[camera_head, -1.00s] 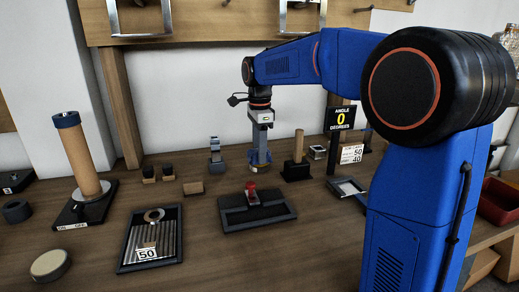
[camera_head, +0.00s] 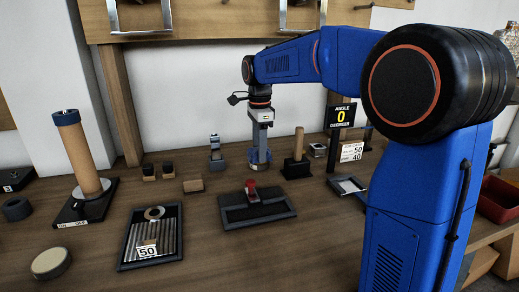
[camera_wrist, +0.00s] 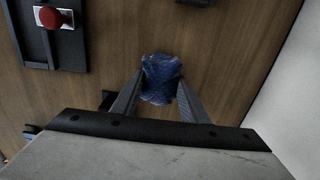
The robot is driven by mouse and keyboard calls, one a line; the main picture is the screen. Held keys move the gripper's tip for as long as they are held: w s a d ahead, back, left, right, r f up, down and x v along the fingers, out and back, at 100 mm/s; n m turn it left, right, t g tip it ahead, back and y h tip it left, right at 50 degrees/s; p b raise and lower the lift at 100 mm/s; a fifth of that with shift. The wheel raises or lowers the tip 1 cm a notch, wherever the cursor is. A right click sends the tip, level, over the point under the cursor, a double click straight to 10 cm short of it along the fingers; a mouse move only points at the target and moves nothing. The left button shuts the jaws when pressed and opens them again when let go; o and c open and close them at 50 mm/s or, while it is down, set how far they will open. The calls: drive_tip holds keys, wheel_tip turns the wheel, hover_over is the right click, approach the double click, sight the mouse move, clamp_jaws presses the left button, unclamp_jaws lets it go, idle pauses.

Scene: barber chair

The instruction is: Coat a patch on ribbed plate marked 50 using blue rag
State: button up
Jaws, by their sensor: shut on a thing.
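The ribbed plate (camera_head: 165,240) lies in a dark-framed tray at the front left in the head view, with a white label marked 50 and a round metal ring at its far end. The blue rag (camera_wrist: 161,72) is crumpled between my fingers in the wrist view. My gripper (camera_wrist: 160,86) is shut on it, pointing down at the wooden bench top. In the head view my gripper (camera_head: 259,150) is at the back middle of the bench, well behind and right of the plate. The rag is hard to make out there.
A dark tray with a red knob (camera_head: 251,186) stands between the plate and my gripper. A tall brown cylinder (camera_head: 78,155) stands left of the plate, a round pale disc (camera_head: 50,263) at front left. A wooden post (camera_head: 298,145) and angle sign (camera_head: 340,117) stand right.

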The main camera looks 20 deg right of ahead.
drive_tip(key=shift+f, duration=0.4)
idle(1.2)
drive_tip(key=shift+r, duration=0.1)
drive_tip(key=shift+r, duration=3.45)
drive_tip(key=shift+f, duration=3.5)
drive_tip(key=shift+r, duration=3.5)
drive_tip(key=shift+c, duration=0.4)
